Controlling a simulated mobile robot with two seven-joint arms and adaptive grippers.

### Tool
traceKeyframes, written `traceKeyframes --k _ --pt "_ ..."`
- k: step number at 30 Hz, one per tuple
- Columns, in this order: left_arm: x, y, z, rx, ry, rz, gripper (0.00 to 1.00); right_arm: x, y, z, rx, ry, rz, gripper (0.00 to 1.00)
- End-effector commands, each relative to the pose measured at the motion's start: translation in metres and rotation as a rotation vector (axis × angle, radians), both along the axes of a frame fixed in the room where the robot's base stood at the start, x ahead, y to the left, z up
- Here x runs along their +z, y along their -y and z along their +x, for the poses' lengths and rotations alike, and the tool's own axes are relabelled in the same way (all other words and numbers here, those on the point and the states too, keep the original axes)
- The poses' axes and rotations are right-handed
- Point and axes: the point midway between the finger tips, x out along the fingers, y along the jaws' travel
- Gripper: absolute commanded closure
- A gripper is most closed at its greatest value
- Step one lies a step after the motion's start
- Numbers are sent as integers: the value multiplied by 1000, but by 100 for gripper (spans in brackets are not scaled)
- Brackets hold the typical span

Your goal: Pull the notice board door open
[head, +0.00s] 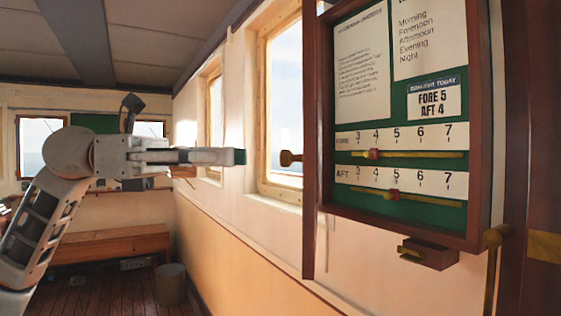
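The notice board (471,214) is a dark wooden case with a green back on the right wall. Its door (310,120) is a narrow dark wooden strip at the case's left, seen nearly edge-on. It stands out from the case, and the papers and scales inside are uncovered. A round brass-brown knob (290,158) sticks out from the door to the left. My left gripper (240,157) points right at about the knob's height in the picture, with a visible gap to it. Its fingers are seen side-on, so their opening is unclear. My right gripper is not in view.
A small wooden block with a brass piece (428,253) sits below the case. A brass rail (491,270) stands at its lower right. Windows (280,110) line the wall behind. A wooden bench (110,243) and a bin (170,284) are farther back at left.

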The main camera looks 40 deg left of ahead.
Motion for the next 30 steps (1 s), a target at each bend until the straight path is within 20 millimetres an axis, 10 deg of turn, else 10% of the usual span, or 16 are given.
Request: traceKeyframes --k 30 --pt "1 69 37 2 13 8 68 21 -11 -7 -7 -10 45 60"
